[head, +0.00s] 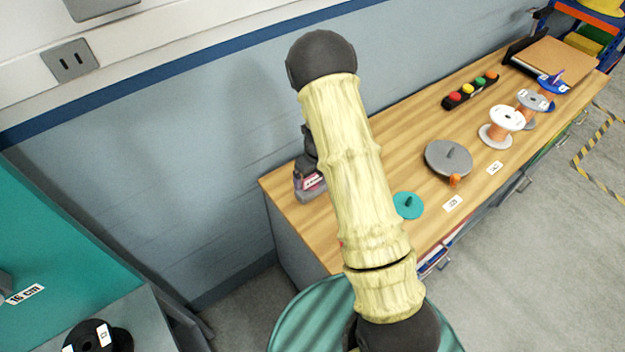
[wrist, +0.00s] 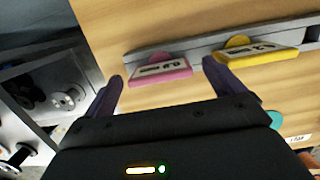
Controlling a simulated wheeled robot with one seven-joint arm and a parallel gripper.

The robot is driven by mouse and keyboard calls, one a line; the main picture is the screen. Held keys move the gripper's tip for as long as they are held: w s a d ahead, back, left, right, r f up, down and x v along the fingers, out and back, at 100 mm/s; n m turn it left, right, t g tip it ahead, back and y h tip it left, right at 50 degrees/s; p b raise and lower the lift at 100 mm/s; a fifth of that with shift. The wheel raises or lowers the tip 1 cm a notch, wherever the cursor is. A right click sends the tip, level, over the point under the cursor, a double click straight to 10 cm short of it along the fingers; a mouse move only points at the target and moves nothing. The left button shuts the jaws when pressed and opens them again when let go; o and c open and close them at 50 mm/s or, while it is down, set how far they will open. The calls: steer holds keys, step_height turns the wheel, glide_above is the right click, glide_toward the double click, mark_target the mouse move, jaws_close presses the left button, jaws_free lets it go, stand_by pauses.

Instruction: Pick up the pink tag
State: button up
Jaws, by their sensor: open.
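The pink tag (wrist: 158,72) has a pale label with dark print and leans against a grey rail in the wrist view. My gripper (wrist: 161,73) is open, with its two dark purple fingers apart at the left and right of the tag in the picture. Nothing is held between them. I cannot tell how much height separates the fingertips from the tag. In the head view, a pink patch that looks like the tag (head: 312,183) shows at the bench's left end, just below the dark end of my arm, which hides part of that area.
A yellow tag (wrist: 258,56) leans on the same grey rail (wrist: 205,43), close to my right finger. On the wooden bench (head: 390,145) are a teal disc (head: 407,206), a grey disc (head: 447,160) and several spools. The bench edge lies close by on the left.

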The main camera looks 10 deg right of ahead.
steer(key=shift+w+f, duration=0.2)
steer(key=shift+f, duration=0.95)
steer(key=c, duration=1)
